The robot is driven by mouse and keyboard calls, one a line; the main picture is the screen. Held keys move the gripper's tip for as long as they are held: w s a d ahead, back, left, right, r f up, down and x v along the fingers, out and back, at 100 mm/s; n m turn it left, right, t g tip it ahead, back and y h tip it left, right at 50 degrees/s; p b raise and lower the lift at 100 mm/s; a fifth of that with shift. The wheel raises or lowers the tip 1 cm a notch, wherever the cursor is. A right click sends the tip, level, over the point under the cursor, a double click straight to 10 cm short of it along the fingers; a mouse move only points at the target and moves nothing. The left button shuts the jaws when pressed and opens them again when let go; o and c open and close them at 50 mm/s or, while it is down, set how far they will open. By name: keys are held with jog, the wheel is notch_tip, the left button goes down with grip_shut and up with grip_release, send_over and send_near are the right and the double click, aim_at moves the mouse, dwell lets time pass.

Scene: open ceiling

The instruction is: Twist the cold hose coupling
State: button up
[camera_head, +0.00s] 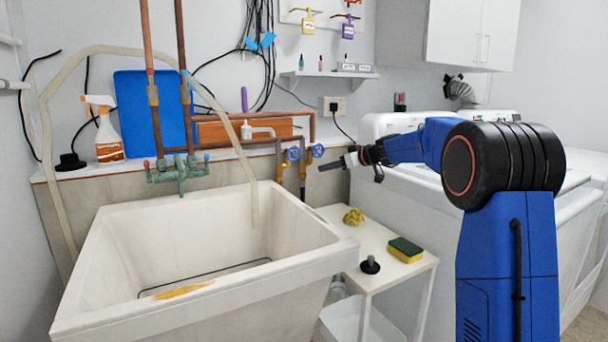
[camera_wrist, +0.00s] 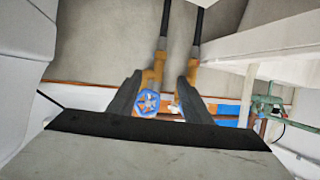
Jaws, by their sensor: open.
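Two brass valve fittings with dark hoses stand behind the sink's right corner. The left fitting (camera_head: 279,178) and the right fitting (camera_head: 302,177) each have a blue handwheel, so colour does not show which coupling is cold. My gripper (camera_head: 325,166) is to the right of them in the head view, its jaws pointing left. In the wrist view my gripper (camera_wrist: 158,78) is open, with dark fingers. One brass coupling (camera_wrist: 160,58) appears between the fingertips; the other coupling (camera_wrist: 191,72) appears behind the right fingertip. Contact cannot be told. A blue handwheel (camera_wrist: 147,102) shows between the fingers.
The white sink (camera_head: 110,250) stands to the left. A small white table (camera_head: 400,278) below holds a sponge (camera_head: 405,249), a yellow bundle (camera_head: 353,216) and a black plug (camera_head: 370,265). White machines (camera_head: 405,183) stand to the right. Copper pipes run along the wall.

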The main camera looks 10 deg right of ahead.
aim_at(305, 173)
jog(key=x, duration=1.4)
jog(key=shift+w+a+f, duration=0.1)
jog(key=shift+w+f, duration=0.05)
jog(key=shift+a, duration=0.1)
jog(key=c, duration=1.1)
